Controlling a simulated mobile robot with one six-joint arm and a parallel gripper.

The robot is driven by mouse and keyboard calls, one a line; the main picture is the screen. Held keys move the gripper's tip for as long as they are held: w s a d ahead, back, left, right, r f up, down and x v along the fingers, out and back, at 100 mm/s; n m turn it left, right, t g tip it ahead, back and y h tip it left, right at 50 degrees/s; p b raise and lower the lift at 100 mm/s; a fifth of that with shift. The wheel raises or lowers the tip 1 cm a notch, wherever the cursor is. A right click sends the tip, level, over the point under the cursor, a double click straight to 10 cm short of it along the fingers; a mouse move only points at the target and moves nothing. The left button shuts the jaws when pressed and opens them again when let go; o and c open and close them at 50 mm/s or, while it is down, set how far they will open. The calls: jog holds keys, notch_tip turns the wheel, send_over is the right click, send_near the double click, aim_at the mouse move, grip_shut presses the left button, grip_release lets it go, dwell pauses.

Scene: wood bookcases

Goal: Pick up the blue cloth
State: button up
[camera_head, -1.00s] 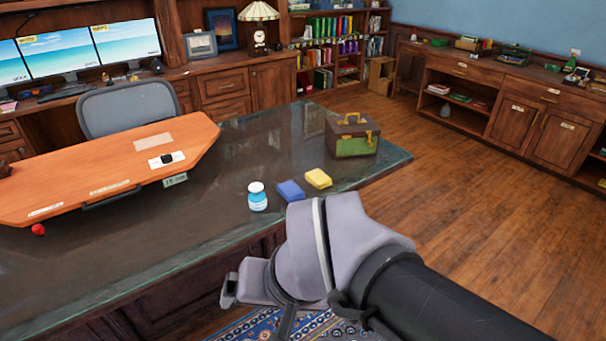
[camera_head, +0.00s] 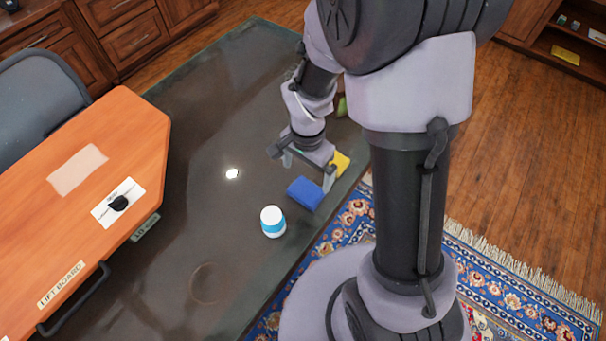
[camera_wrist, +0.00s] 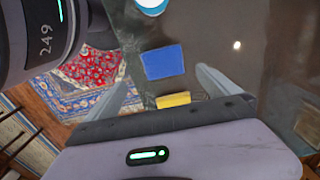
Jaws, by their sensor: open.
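The blue cloth (camera_head: 305,194) is a small folded rectangle lying on the dark desk top near its right edge. In the wrist view the blue cloth (camera_wrist: 163,62) lies ahead of my fingers, roughly centred between them. My gripper (camera_head: 303,170) is open and empty, above the desk just behind the cloth in the head view. Its two fingers show in the wrist view, with the open gap (camera_wrist: 160,82) between them. I see no contact with the cloth.
A yellow cloth (camera_head: 341,163) lies close behind the blue one, partly hidden by my gripper; it also shows in the wrist view (camera_wrist: 173,100). A white and blue jar (camera_head: 272,221) stands in front-left. An orange lift board (camera_head: 90,200) covers the desk's left side. The desk middle is clear.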

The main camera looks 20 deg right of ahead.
jog(key=b, duration=0.2)
send_over(304, 192)
jog(key=f, duration=0.6)
jog(key=shift+s+d+f, duration=0.15)
jog(key=shift+s+f, duration=0.05)
jog(key=shift+f, duration=0.1)
jog(key=f+b, duration=0.1)
jog(key=f, duration=0.1)
jog(key=f+b, duration=0.1)
jog(key=f, duration=0.2)
jog(key=shift+w+a+b, duration=0.15)
jog(key=shift+a+b, duration=0.05)
jog(key=shift+b, duration=0.15)
jog(key=shift+r, duration=0.15)
jog(key=shift+c, duration=0.4)
jog(key=c, duration=1.2)
